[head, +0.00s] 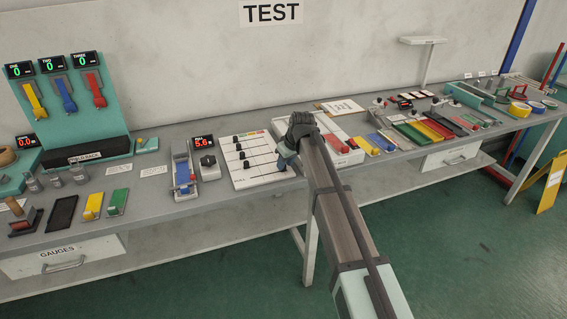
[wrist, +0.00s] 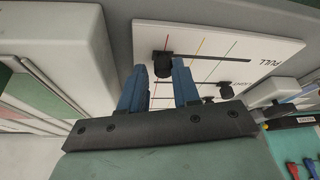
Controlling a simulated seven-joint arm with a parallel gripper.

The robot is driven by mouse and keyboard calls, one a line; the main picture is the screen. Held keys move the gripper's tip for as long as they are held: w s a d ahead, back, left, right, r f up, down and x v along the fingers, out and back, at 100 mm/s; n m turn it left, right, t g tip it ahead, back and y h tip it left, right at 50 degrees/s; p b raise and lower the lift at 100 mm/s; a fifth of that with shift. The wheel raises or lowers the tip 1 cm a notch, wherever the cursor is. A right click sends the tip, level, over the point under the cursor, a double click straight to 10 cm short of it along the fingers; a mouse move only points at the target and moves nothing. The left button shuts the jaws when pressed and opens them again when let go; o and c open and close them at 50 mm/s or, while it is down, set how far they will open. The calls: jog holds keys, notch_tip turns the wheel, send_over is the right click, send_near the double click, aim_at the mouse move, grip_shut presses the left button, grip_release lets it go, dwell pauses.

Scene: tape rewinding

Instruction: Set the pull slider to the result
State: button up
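The white slider board (head: 262,178) lies on the bench, with several black knobs on parallel tracks. In the wrist view, the track beside the "PULL" lettering is the pull slider (wrist: 215,58). Its black knob (wrist: 163,65) sits toward the track's left end there, away from the lettering. My gripper (wrist: 158,72) has its blue fingers apart, with the knob showing between their tips. A gap shows on the left of the knob; contact on the right cannot be told. In the head view my gripper (head: 283,158) is over the board's right side. A display (head: 203,141) reads 5.6.
A blue-and-grey fixture (head: 184,172) and a small knob box (head: 208,166) stand left of the board. A white tray (head: 345,160) with coloured parts lies right of it. A teal rack (head: 68,105) stands at far left.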

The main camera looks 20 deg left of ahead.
jog(key=o, duration=0.3)
jog(key=shift+o, duration=0.2)
jog(key=v, duration=1.4)
